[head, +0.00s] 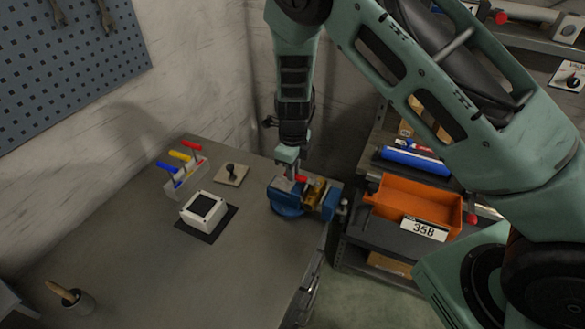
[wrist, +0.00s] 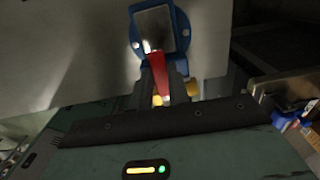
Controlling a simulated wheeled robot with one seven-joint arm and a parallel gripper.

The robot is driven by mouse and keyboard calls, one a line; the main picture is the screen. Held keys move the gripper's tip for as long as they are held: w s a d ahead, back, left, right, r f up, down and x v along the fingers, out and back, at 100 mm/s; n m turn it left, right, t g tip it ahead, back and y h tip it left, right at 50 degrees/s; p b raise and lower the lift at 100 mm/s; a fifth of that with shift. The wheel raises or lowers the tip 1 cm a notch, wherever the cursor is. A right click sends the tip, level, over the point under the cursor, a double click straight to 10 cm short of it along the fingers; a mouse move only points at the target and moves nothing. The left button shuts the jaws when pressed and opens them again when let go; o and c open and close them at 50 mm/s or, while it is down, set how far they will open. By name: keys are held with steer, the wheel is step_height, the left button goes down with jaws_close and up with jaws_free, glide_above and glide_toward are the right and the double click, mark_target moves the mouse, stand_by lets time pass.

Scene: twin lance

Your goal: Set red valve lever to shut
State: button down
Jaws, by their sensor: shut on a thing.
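The red valve lever (head: 301,179) sits at a brass valve (head: 316,191), which is held in a blue vise (head: 287,209) on the right edge of the workbench. My gripper (head: 291,174) reaches down from above to the lever. In the wrist view the red lever (wrist: 158,74) lies between the dark fingers (wrist: 164,78), which are shut on it. Bits of the brass valve (wrist: 191,89) show beside the fingers, and the blue vise (wrist: 134,30) is beyond. The fingers hide much of the valve body, so I cannot tell the lever's exact angle to it.
Left of the vise, the workbench (head: 235,255) carries a small joystick plate (head: 231,174), a white box (head: 204,208) on a dark mat and a rack of coloured-handled tools (head: 185,180). An orange bin (head: 412,200) marked 358 stands on a shelf at right. The bench front is mostly clear.

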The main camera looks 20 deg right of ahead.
steer(key=shift+w+d+r, duration=0.1)
steer(key=c, duration=1.3)
jaws_free()
step_height(320, 180, up, 17)
steer(key=b, duration=0.3)
steer(key=shift+r, duration=0.2)
